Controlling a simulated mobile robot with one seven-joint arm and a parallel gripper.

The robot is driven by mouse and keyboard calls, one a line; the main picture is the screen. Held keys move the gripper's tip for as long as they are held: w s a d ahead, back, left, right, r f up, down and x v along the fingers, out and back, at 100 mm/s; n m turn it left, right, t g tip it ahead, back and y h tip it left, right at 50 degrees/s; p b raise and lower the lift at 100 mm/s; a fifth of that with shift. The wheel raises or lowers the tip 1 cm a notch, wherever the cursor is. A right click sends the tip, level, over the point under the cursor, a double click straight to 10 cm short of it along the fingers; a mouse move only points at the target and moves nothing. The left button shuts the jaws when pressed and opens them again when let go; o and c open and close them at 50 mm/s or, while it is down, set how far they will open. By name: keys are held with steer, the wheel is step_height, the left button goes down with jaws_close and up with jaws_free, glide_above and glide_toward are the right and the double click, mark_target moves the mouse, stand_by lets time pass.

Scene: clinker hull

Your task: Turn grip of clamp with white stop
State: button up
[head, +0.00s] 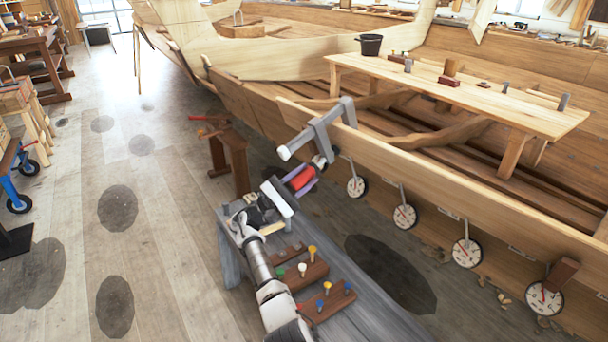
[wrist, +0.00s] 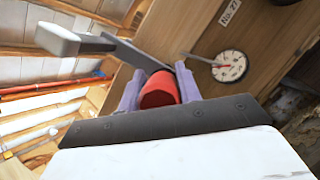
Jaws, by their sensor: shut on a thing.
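The clamp (head: 322,128) is grey and hooks over the top edge of the hull's upper plank, with a pale, whitish stop (head: 285,153) sticking out on its left side. Its red grip (head: 302,177) hangs at the lower end, outside the plank. My gripper (head: 304,181) reaches up from below and its purple fingers are shut on the red grip. In the wrist view the red grip (wrist: 160,91) sits between both fingers, with the clamp's grey bar (wrist: 95,45) beyond it. The far end of the grip is partly hidden.
Several round dials (head: 404,216) hang along the hull plank (head: 440,170), to the right of the clamp. A grey bench (head: 370,315) with wooden peg blocks (head: 305,275) stands below my arm. A brown trestle (head: 228,155) is at left. Open floor lies further left.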

steer(key=shift+r+n+t, duration=0.1)
steer(key=shift+n+t, duration=0.4)
steer(key=shift+n, duration=0.2)
steer(key=shift+p, duration=0.3)
steer(key=o, duration=1)
steer(key=b+v, duration=0.4)
steer(key=v, duration=0.9)
steer(key=shift+a+f, duration=0.25)
steer(key=shift+f, duration=0.05)
steer(key=shift+s, duration=0.1)
